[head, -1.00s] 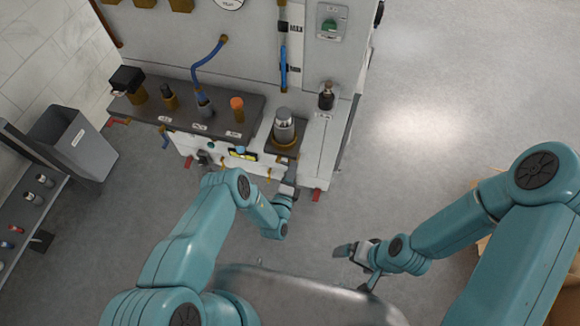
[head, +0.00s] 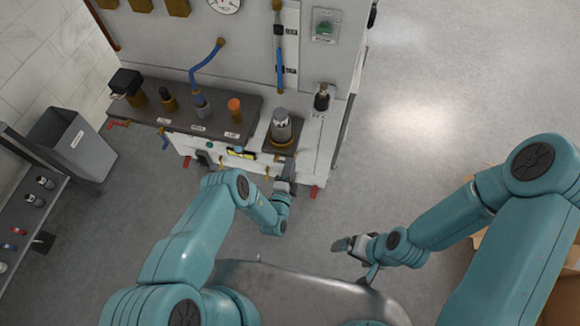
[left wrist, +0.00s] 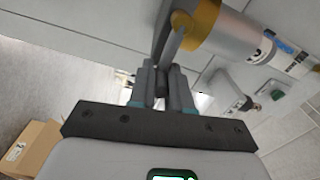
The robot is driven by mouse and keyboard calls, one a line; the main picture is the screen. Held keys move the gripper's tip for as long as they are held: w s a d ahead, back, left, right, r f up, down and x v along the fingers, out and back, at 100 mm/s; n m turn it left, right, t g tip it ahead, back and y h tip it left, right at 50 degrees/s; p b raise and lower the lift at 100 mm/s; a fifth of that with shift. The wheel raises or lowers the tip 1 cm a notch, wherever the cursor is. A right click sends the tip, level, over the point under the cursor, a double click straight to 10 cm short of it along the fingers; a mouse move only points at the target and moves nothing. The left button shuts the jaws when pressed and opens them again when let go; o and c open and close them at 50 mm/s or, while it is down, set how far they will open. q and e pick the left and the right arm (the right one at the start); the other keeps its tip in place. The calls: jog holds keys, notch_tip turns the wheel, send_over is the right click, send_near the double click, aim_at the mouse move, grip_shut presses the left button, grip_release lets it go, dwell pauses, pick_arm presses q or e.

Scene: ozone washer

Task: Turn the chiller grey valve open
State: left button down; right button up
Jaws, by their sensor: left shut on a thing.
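The chiller (head: 240,60) is the white cabinet with a dark shelf of fittings along its front. My left gripper (head: 288,168) is at the front edge of the chiller, just below a silver cylinder (head: 281,130). In the left wrist view my left gripper (left wrist: 161,88) is shut on the grey valve's handle (left wrist: 166,45), a grey lever that runs up beside a brass collar (left wrist: 198,22). The fingers hide the lever's end. My right gripper (head: 358,258) is well away from the chiller over bare floor, its fingers apart and empty.
Red handles (head: 314,192) and other small valves line the chiller's lower front edge near my left gripper. A grey bin (head: 75,140) and a rack of small fittings stand at the left. A cardboard box (left wrist: 35,148) lies on the floor. Floor right of the chiller is clear.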

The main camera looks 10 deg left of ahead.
pick_arm(q)
jog(key=c, duration=1.1)
grip_release()
jog(key=shift+s, duration=0.1)
jog(key=s, duration=1.6)
jog(key=shift+s+a, duration=0.15)
jog(key=shift+a, duration=0.15)
